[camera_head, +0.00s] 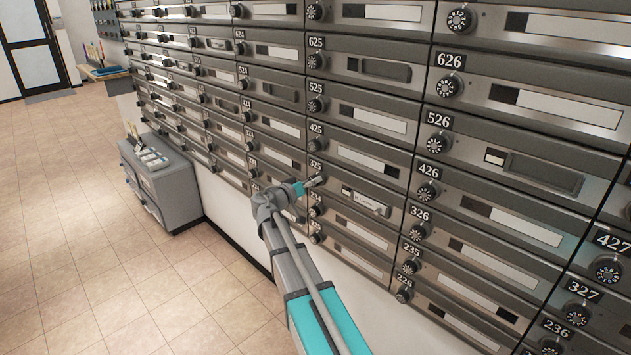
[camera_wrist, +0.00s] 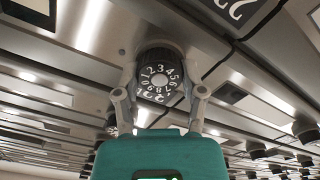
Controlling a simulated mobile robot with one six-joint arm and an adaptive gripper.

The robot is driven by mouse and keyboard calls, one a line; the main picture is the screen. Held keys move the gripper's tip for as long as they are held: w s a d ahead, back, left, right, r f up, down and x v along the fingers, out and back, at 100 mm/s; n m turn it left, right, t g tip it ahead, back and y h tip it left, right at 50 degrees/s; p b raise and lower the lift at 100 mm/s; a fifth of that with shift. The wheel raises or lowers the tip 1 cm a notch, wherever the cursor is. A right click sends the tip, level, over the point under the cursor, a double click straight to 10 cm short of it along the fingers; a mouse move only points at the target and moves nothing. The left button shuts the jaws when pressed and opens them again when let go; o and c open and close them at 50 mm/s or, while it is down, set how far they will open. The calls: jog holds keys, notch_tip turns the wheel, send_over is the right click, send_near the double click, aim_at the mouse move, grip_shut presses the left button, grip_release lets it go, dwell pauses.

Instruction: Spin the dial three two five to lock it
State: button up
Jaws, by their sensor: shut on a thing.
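The dial of mailbox 325 is a round black knob with white numbers, seen close up in the wrist view (camera_wrist: 160,77). The fingers of my gripper (camera_wrist: 159,100) are closed on either side of it and grip it. In the head view my gripper (camera_head: 312,183) is at the 325 mailbox (camera_head: 362,198), covering most of its dial. The 325 number plate (camera_head: 315,166) shows just above it. The 325 door has a small pale label and a light-coloured piece at its right side. I cannot tell which digit is set.
Mailbox rows fill the wall, each with a similar dial; 425 (camera_head: 316,130) is above and 326 (camera_head: 418,230) to the right. A grey cabinet (camera_head: 160,185) stands at the wall's left. The tiled floor (camera_head: 80,240) at left is clear.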

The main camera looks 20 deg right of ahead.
jog(key=m, duration=0.4)
jog(key=shift+w+a+f, duration=0.1)
jog(key=shift+w+a, duration=0.05)
dwell(0.4)
jog(key=o, duration=1.1)
jog(key=shift+w+f, duration=0.1)
jog(key=shift+o, duration=0.2)
jog(key=shift+s, duration=0.2)
jog(key=v, duration=1.2)
